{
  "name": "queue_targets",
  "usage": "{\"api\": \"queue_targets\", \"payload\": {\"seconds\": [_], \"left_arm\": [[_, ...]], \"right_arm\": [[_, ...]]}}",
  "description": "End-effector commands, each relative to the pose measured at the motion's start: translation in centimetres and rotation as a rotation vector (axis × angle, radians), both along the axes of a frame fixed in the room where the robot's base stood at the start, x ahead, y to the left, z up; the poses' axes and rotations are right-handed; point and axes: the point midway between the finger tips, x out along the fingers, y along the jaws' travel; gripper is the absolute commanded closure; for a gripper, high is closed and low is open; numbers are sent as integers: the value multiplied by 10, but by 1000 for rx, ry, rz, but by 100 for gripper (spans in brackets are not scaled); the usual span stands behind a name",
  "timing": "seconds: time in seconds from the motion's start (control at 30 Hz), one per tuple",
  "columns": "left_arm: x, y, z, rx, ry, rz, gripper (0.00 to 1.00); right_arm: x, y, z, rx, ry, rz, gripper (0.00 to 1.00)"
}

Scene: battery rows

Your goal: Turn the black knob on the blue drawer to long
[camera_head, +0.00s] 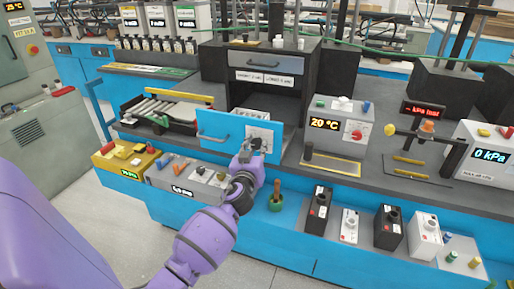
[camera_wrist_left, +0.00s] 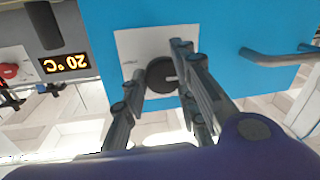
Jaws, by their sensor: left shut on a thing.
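The blue drawer (camera_head: 214,127) has a bar handle on its left part and a pale label plate (camera_head: 262,131) on its right part. The drawer front (camera_wrist_left: 215,25) also shows in the left wrist view, with its grey handle (camera_wrist_left: 275,55) at the right. The round black knob (camera_wrist_left: 160,74) sits on the pale plate and has a light mark on its face. My left gripper (camera_head: 258,149) is at the plate, with its fingers (camera_wrist_left: 158,80) on both sides of the knob, shut on it. The plate's lettering is too small to read. My right gripper is out of view.
A temperature box (camera_head: 337,127) reading 20 °C stands right of the drawer. A grey box (camera_head: 190,180) and a yellow box (camera_head: 122,160) are at the lower left. Several battery-like boxes line the right front.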

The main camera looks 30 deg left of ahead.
Motion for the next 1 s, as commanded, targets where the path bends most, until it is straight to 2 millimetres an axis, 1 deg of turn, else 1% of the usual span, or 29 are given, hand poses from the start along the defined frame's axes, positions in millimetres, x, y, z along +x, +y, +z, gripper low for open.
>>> {"api": "queue_targets", "payload": {"seconds": [0.03,0.17,0.37,0.57,0.8,1.0], "left_arm": [[1,-3,1,1,-3,-7,99],[1,-4,0,17,1,-7,99],[1,-5,-2,96,20,-9,99],[1,-6,-5,244,55,-11,99],[1,-6,-7,464,107,-13,99],[1,-6,-8,646,150,-13,99]], "right_arm": [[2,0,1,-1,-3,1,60],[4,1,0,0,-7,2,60],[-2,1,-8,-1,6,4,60],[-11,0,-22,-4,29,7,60],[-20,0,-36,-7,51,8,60],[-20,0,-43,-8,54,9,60]]}}
